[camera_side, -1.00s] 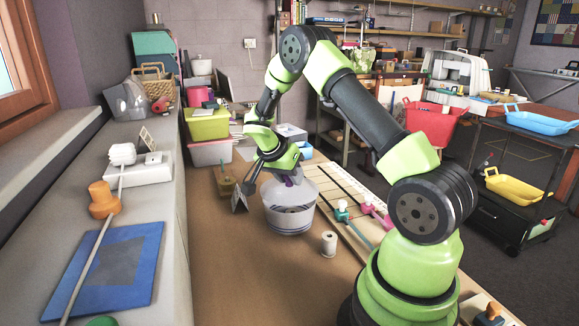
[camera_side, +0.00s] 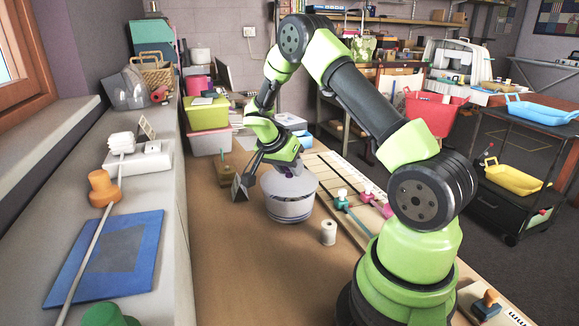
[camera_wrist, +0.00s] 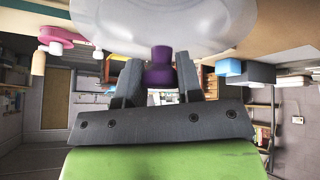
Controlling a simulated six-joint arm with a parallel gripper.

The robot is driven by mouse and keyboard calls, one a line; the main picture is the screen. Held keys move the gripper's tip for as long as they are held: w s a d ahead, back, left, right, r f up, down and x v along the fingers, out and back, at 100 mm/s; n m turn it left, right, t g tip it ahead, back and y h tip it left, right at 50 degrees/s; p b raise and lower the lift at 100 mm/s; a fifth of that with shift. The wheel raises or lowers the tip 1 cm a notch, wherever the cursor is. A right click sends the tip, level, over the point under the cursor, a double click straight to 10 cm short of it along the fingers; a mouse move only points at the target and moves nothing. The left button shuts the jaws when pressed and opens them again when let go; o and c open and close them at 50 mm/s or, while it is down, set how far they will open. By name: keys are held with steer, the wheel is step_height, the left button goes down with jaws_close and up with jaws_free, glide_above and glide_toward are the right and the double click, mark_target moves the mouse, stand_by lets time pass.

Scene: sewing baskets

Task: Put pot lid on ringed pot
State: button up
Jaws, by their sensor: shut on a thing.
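The ringed pot (camera_side: 291,212), pale with darker bands, stands on the wooden table in the side view. The pot lid (camera_side: 284,186) is a pale, see-through disc covering its mouth; I cannot tell whether it rests on the rim or hangs just above it. My gripper (camera_side: 287,171) is over the pot, shut on the lid's purple knob, and its jaws partly hide the lid's top. In the wrist view the purple knob (camera_wrist: 160,68) sits between the two fingers of my gripper (camera_wrist: 160,85), with the pale lid (camera_wrist: 165,22) beyond it.
A thread spool (camera_side: 328,232) stands close at the pot's right front. A small dark stand (camera_side: 240,188) is just left of the pot. A ruled board with pink and teal tools (camera_side: 341,198) lies to the right. The table in front of the pot is clear.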

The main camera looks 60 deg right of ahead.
steer(key=shift+f, duration=0.65)
steer(key=o, duration=1)
steer(key=v, duration=1)
steer(key=s+a+r+n+t+y, duration=0.35)
steer(key=s+a+r+n, duration=0.25)
steer(key=a+r, duration=0.45)
steer(key=s+a+r+n+t+y, duration=0.1)
steer(key=s+a+n+t, duration=0.1)
steer(key=s+a+n, duration=0.1)
steer(key=s+a+r+n+t+y, duration=0.1)
steer(key=s+a+n+t+y, duration=0.1)
steer(key=s+a+n, duration=0.1)
steer(key=s+a+r+n+t+y, duration=0.1)
steer(key=s+a+n+t, duration=0.1)
steer(key=s+a+n, duration=0.1)
steer(key=shift+s+a+y, duration=0.35)
steer(key=shift+s+a, duration=0.2)
steer(key=shift+a, duration=0.4)
